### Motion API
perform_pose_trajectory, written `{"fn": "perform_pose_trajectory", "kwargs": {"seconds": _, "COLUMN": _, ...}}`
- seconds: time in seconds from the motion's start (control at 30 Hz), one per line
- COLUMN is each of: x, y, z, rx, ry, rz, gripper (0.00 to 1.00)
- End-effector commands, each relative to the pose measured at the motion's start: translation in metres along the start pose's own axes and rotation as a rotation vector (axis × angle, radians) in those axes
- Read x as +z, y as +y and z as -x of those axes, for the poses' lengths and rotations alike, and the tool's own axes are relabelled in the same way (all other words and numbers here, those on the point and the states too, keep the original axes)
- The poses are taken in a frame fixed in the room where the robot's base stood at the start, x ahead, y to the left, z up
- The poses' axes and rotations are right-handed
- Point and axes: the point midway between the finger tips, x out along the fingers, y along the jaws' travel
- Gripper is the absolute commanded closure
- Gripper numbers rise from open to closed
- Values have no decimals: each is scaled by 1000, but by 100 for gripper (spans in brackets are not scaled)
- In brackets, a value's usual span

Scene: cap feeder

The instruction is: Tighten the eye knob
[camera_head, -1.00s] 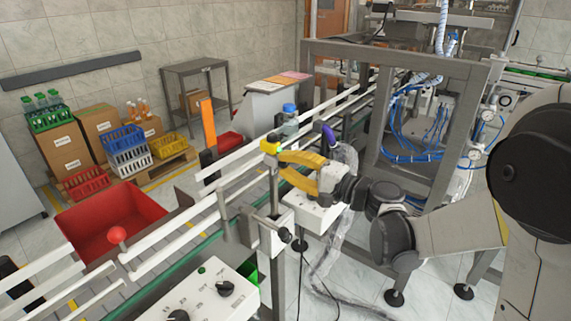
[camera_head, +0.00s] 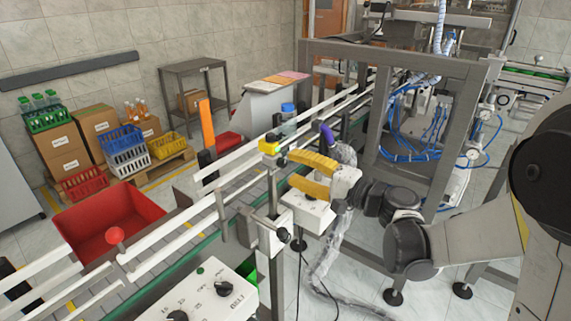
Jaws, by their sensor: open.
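A yellow sensor block (camera_head: 268,147) is mounted on the near rail of the conveyor. A small dark knob (camera_head: 281,161) shows just below and right of it, and it looks like the eye knob, though it is too small to be sure. My gripper (camera_head: 288,168) has yellow fingers spread apart and pointing left toward the knob. The upper fingertip is close to the knob and the lower one is below it. I cannot tell whether either touches it. Nothing is visible between the fingers.
A blue-capped bottle (camera_head: 288,115) stands on the conveyor behind my gripper. A white box (camera_head: 306,209) sits close beneath the fingers. A bracket with a black knob (camera_head: 284,235) stands nearer. A control panel (camera_head: 205,296) is in front, and a metal frame (camera_head: 437,140) rises at right.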

Motion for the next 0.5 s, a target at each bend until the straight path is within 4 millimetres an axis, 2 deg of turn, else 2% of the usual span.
{"fn": "perform_pose_trajectory", "kwargs": {"seconds": 0.03, "x": -1, "y": 0, "z": 13, "rx": 0, "ry": 5, "rz": 0, "gripper": 55}}
{"fn": "perform_pose_trajectory", "kwargs": {"seconds": 0.2, "x": -1, "y": 0, "z": 51, "rx": 0, "ry": 5, "rz": 0, "gripper": 55}}
{"fn": "perform_pose_trajectory", "kwargs": {"seconds": 0.33, "x": -1, "y": 0, "z": 73, "rx": 0, "ry": 5, "rz": 0, "gripper": 55}}
{"fn": "perform_pose_trajectory", "kwargs": {"seconds": 0.5, "x": 0, "y": 0, "z": 86, "rx": 0, "ry": 2, "rz": 0, "gripper": 55}}
